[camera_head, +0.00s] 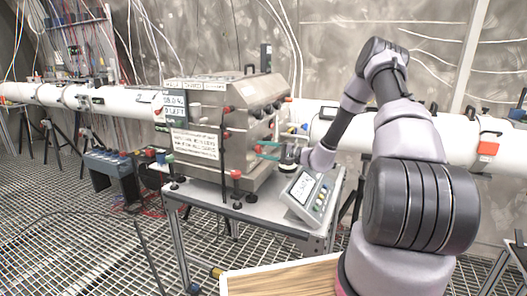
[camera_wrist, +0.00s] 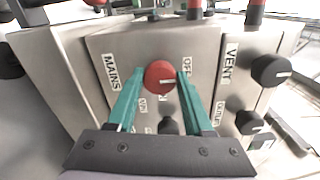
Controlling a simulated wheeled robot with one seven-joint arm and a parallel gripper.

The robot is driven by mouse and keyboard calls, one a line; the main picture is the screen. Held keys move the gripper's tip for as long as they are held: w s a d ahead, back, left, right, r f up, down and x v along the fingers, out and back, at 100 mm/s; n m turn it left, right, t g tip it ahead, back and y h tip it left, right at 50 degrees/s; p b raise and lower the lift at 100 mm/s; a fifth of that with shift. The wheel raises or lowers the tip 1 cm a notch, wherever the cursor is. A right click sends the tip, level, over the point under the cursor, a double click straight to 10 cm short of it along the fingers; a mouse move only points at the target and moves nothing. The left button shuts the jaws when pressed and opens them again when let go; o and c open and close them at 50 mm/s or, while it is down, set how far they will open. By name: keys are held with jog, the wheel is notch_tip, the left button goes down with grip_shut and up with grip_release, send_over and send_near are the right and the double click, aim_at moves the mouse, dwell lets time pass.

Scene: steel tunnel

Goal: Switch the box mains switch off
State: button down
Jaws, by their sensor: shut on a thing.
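The steel box (camera_head: 236,150) stands on a grey table in the head view. In the wrist view its front panel (camera_wrist: 110,50) carries a round red knob (camera_wrist: 160,77) beside a MAINS label (camera_wrist: 110,72). An OFF label (camera_wrist: 187,66) lies at the knob's upper right, partly behind a finger. A white mark on the knob points right. My gripper (camera_wrist: 161,76) has its two teal fingers on either side of the knob and is shut on it.
Black knobs sit close by, one beside the VENT label (camera_wrist: 230,63) and one below the red knob (camera_wrist: 168,126). A control unit with a screen (camera_head: 306,190) stands on the table's right end. A white pipe (camera_head: 345,130) runs behind.

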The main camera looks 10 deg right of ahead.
jog(key=shift+c, duration=1.5)
grip_release()
jog(key=v, duration=1.1)
jog(key=s+a+r+n+g+h, duration=0.25)
jog(key=s+a+r+g, duration=0.25)
jog(key=s+r, duration=0.35)
jog(key=s+a+r+n+g+h, duration=0.2)
jog(key=s+a+r+n+g, duration=0.2)
jog(key=s+r, duration=0.4)
jog(key=s+d+r+t+h, duration=0.2)
jog(key=s+r+h, duration=0.2)
jog(key=s+r, duration=0.3)
jog(key=s+d+r+m+t+h, duration=0.1)
jog(key=s+d+r+t+h, duration=0.2)
jog(key=s+r, duration=0.3)
jog(key=s+h, duration=0.1)
jog(key=s, duration=0.2)
jog(key=shift+s+r+t, duration=0.2)
jog(key=shift+r+t, duration=0.1)
jog(key=shift+r, duration=0.05)
